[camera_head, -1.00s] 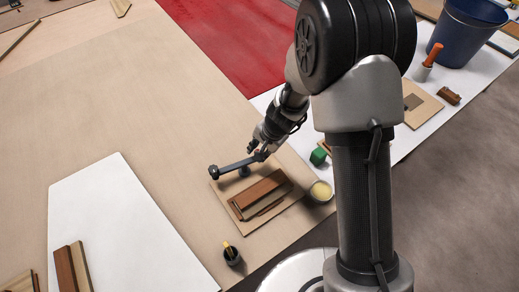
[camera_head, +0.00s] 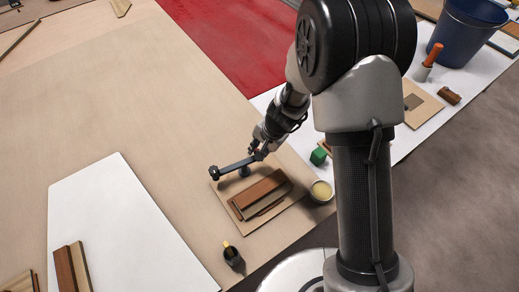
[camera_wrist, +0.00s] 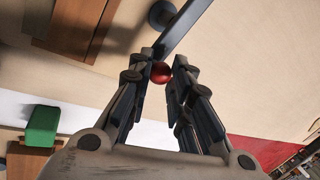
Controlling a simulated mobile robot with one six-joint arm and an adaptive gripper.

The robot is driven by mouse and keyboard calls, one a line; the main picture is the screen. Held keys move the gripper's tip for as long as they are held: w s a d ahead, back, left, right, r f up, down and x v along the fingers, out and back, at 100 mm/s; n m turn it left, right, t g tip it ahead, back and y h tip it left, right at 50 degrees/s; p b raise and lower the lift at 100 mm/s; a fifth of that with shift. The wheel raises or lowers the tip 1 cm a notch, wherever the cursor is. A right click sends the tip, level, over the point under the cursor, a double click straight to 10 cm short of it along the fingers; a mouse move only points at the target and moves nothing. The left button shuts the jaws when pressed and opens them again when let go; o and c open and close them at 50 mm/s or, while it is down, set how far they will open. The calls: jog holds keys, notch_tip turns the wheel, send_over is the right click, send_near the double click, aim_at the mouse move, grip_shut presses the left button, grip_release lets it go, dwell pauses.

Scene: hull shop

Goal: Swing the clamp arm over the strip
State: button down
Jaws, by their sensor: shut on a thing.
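The clamp arm (camera_head: 236,164) is a dark blue-grey bar, raised on a round post above a small board (camera_head: 221,194). It also shows in the wrist view (camera_wrist: 184,27), with a red ball knob (camera_wrist: 160,73) near its lower end. My gripper (camera_wrist: 161,67) is shut on the red knob at the arm's right end; it also shows in the head view (camera_head: 256,153). The wooden strips (camera_head: 262,190), reddish brown and paler, lie on the board in front of the clamp arm. The bar appears beside the strips, not across them. The strips also show in the wrist view (camera_wrist: 84,22).
A green block (camera_head: 318,157) and a cup of pale stuff (camera_head: 321,191) stand right of the board. A dark pot (camera_head: 232,256) stands in front. A white sheet (camera_head: 130,220) with more wood pieces lies left. The bench behind the clamp is clear.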

jog(key=w+a+n+g, duration=0.1)
jog(key=a+n, duration=0.3)
jog(key=n, duration=0.5)
jog(key=w+a+n+g+h, duration=0.1)
jog(key=a+n+g, duration=0.3)
jog(key=n, duration=0.6)
jog(key=shift+w+n+b, duration=0.3)
jog(key=shift+w+b, duration=0.15)
jog(key=shift+w, duration=0.15)
jog(key=shift+g, duration=0.3)
jog(key=c, duration=1.4)
grip_release()
jog(key=shift+c, duration=0.2)
jog(key=v, duration=1.2)
jog(key=shift+s+a+r, duration=0.1)
